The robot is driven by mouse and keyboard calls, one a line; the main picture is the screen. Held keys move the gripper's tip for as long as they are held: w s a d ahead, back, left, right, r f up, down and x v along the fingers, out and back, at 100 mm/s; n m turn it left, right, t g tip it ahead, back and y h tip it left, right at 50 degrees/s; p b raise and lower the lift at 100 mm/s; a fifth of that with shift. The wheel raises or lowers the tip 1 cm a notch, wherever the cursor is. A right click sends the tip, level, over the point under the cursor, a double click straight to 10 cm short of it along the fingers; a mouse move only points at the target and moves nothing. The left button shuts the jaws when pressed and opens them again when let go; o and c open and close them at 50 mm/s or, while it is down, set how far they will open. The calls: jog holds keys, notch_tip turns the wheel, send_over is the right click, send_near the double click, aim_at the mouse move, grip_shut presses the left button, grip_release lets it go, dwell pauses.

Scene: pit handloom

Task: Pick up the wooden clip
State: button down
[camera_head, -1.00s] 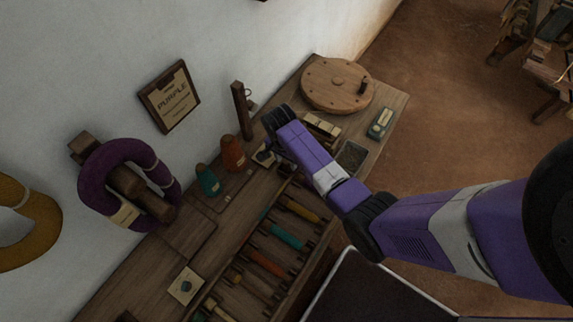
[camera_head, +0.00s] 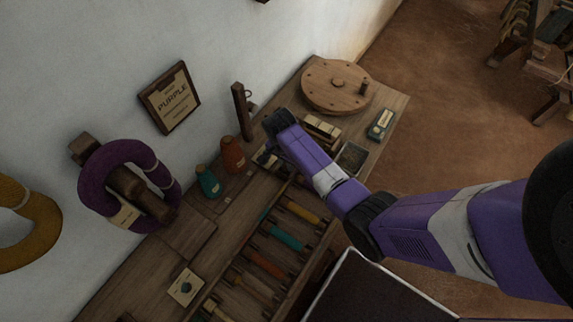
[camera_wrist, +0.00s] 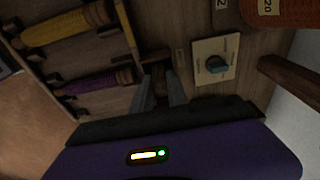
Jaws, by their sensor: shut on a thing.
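In the head view my wrist hides the fingertips and the clip, beside the orange and teal cones.
A pale card with a teal knob (camera_wrist: 212,62) lies just right of the fingers. A rack with yellow and purple bobbins (camera_wrist: 95,82) is to the left. The orange cone (camera_head: 233,155), teal cone (camera_head: 208,182), wooden post (camera_head: 243,110) and round wooden disc (camera_head: 337,87) stand nearby.

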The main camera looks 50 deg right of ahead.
notch_tip(320, 180, up, 20)
dwell(0.5)
dwell(0.4)
